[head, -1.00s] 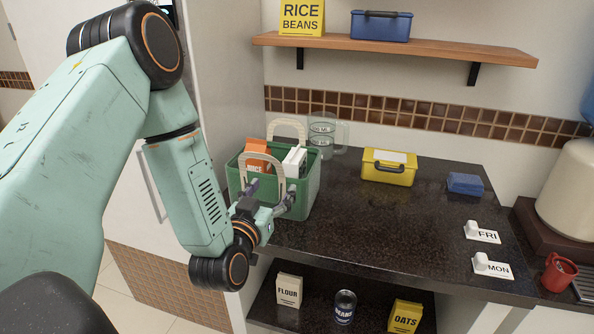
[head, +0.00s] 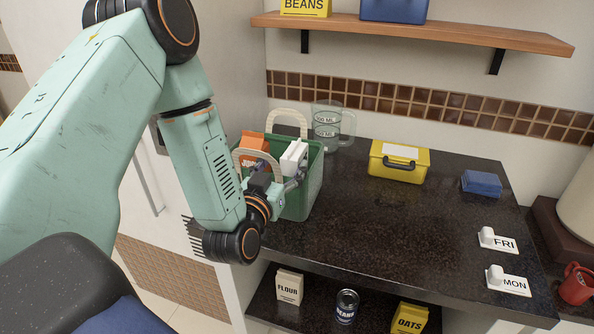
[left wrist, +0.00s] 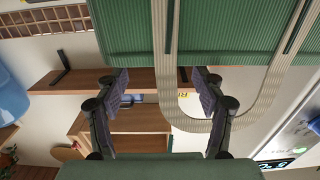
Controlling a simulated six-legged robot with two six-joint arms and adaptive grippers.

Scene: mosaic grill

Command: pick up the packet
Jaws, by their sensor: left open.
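A green basket (head: 302,195) with two beige handles stands at the left end of the dark counter. In it are an orange carton (head: 252,143) marked as juice and a white packet (head: 293,157). On the lower shelf stand a flour packet (head: 289,287) and a yellow oats packet (head: 410,318). My left gripper (head: 280,184) is open at the basket's near side, by the near handle. In the left wrist view my left gripper (left wrist: 161,84) has its fingers apart, close to the green basket wall (left wrist: 120,35) and the beige handle (left wrist: 163,75). My right gripper is not in view.
A clear measuring jug (head: 327,128) stands behind the basket. A yellow box (head: 399,165), a blue block (head: 482,183) and FRI and MON signs (head: 508,283) are farther right. A can (head: 346,306) stands on the lower shelf. The middle counter is clear.

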